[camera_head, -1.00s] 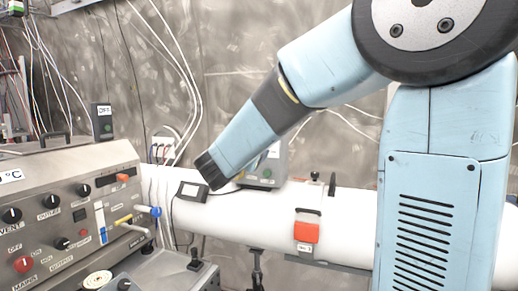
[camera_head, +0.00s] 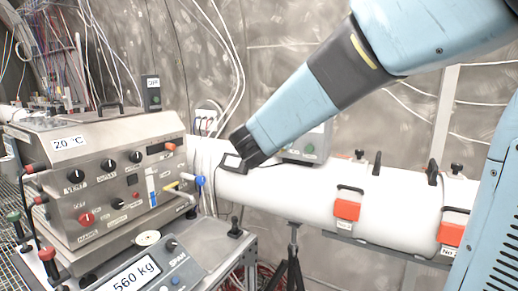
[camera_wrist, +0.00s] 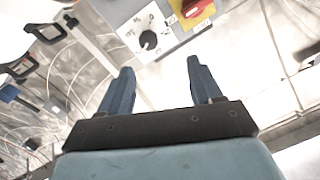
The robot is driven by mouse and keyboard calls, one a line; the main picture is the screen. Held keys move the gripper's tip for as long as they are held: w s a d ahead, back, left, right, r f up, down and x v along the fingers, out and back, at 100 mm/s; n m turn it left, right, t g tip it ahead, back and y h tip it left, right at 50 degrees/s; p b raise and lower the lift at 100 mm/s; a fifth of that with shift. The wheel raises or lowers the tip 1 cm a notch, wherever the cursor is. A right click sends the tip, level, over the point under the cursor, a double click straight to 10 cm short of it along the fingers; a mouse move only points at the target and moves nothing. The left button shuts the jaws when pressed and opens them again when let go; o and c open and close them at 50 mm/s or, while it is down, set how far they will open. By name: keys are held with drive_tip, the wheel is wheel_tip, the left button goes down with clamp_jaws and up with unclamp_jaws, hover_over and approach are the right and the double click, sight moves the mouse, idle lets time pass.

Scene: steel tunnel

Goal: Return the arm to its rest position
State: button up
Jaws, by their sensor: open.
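My arm shows in the head view as pale blue and dark links reaching down from the upper right to the middle. My gripper (camera_head: 242,155) is at its lower end, in front of the left end of the white pipe in the picture. Its fingertips are hard to make out there, against a dark-framed shape. In the wrist view my gripper (camera_wrist: 164,82) shows two dark blue fingers standing apart, with nothing between them. Beyond them is a grey panel (camera_wrist: 150,25) with a black knob and a red and yellow switch.
The white pipe (camera_head: 280,190) carries orange-red boxes (camera_head: 347,209) and black handles. A metal control box (camera_head: 95,165) with knobs stands at left. Cables hang along the grey wall. A dark stand (camera_head: 293,262) is under the pipe.

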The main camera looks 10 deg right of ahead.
drive_tip(key=s+a+f+n+g+y, duration=0.2)
drive_tip(key=s+a+n+y, duration=0.1)
drive_tip(key=s+n+y, duration=0.7)
drive_tip(key=s+d+f+g, duration=0.4)
drive_tip(key=s+d+f, duration=0.1)
drive_tip(key=s, duration=0.3)
drive_tip(key=s+d+f+g, duration=0.3)
drive_tip(key=s+d+f, duration=0.2)
drive_tip(key=s, duration=0.3)
drive_tip(key=shift+s+d+n+g+h, duration=0.3)
drive_tip(key=shift+s+d+g+h, duration=0.1)
drive_tip(key=shift+d, duration=0.2)
drive_tip(key=shift+c, duration=0.4)
